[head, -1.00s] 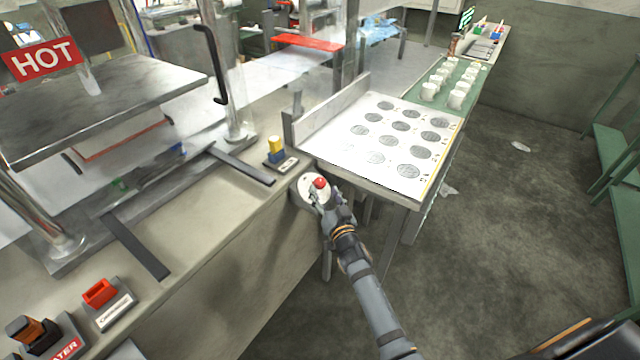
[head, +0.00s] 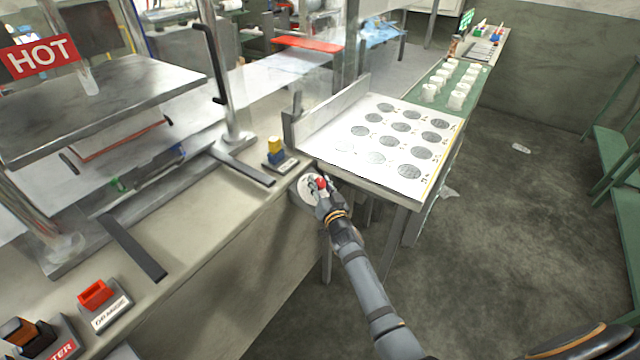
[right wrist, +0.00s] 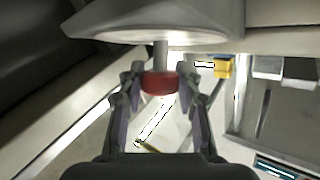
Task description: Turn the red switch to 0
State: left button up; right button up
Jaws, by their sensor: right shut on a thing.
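A red round knob (head: 321,182) sits on a short stem in front of a pale round plate (head: 306,187) on the bench's front face. I take this knob for the red switch; no 0 mark can be read. It also shows in the right wrist view as a red disc (right wrist: 160,83) on a grey stem. My right gripper (right wrist: 160,75) is shut on the red knob, one finger on each side of it. In the head view the right gripper partly covers the plate. My left gripper is not in view.
A red rocker (head: 95,294) on a labelled box and an orange-black switch (head: 28,332) stand at lower left. A yellow and blue switch (head: 275,150) stands above the knob. A printed table (head: 330,150) adjoins the bench. Open floor (head: 500,240) lies right.

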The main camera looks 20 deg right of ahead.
jog(key=shift+r+n+y+p, duration=0.15)
jog(key=shift+n+y+p, duration=0.7)
jog(key=shift+p, duration=0.9)
jog(key=shift+r+n+y+p, duration=0.15)
jog(key=shift+n+y+p, duration=0.7)
jog(key=shift+p, duration=0.85)
jog(key=shift+c, duration=0.3)
jog(key=shift+f+n+y, duration=0.2)
jog(key=shift+n+y, duration=0.6)
jog(key=shift+y, duration=0.3)
jog(key=shift+f+n+g+y, duration=0.15)
jog(key=shift+n+g+y, duration=0.25)
jog(key=shift+n+y, duration=0.95)
jog(key=shift+y, duration=0.25)
jog(key=o, duration=1.2)
jog(key=shift+s, duration=0.1)
jog(key=v, duration=1.2)
